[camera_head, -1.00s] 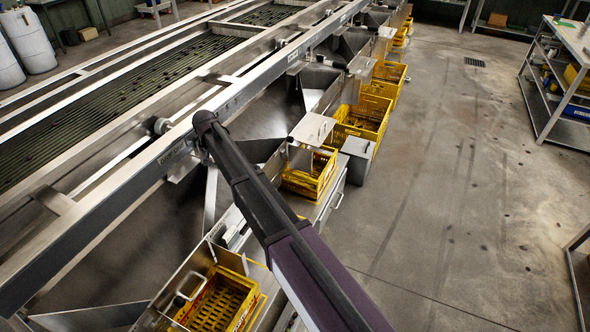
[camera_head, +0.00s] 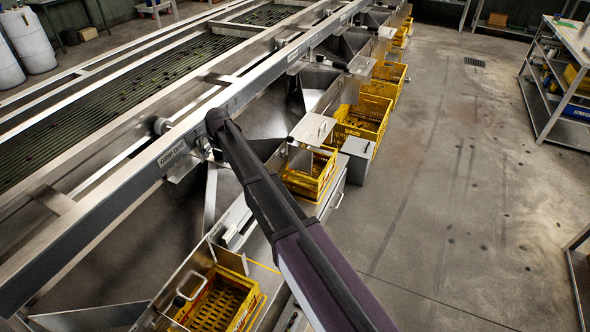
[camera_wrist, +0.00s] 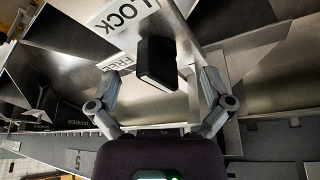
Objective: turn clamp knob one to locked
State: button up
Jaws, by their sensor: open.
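A black clamp knob (camera_wrist: 157,62) shows in the wrist view, at the upper middle on a bare metal plate. A white LOCK label (camera_wrist: 130,14) lies above and left of it, and a white FREE label (camera_wrist: 121,62) is at its left. I cannot tell for sure which label the knob points at. My gripper (camera_wrist: 160,82) is open, with one finger on each side of the knob in the picture. No finger visibly touches the knob. In the head view my arm hides the gripper and the knob.
The sizer's long metal beam (camera_head: 120,192) runs beside my arm. Sloped metal chutes and yellow crates (camera_head: 226,300) line its right side. A grey box (camera_head: 358,158) stands by the crates.

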jog(key=shift+n+g+y, duration=0.4)
jog(key=shift+n, duration=1)
jog(key=shift+n+g+y, duration=0.4)
jog(key=shift+n, duration=1)
jog(key=shift+r, duration=0.2)
jog(key=p+v, duration=1.3)
jog(key=v, duration=0.1)
jog(key=s+d+f+m+h+b, duration=0.1)
jog(key=s+d+f+m+b, duration=0.2)
jog(key=s+d, duration=0.5)
jog(key=s+d+f+m+g+h+b, duration=0.1)
jog(key=s+d+f+m+b, duration=0.2)
jog(key=s+d, duration=0.4)
jog(key=shift+s+d+f+m, duration=0.35)
jog(key=shift+d+f, duration=0.3)
jog(key=shift+d, duration=2.8)
jog(key=s+d+m+g+h, duration=0.1)
jog(key=s+d+m, duration=0.4)
jog(key=s+d, duration=0.6)
jog(key=s, duration=0.3)
jog(key=shift+f+h, duration=0.15)
jog(key=shift+h, duration=0.25)
jog(key=shift+s+a, duration=0.1)
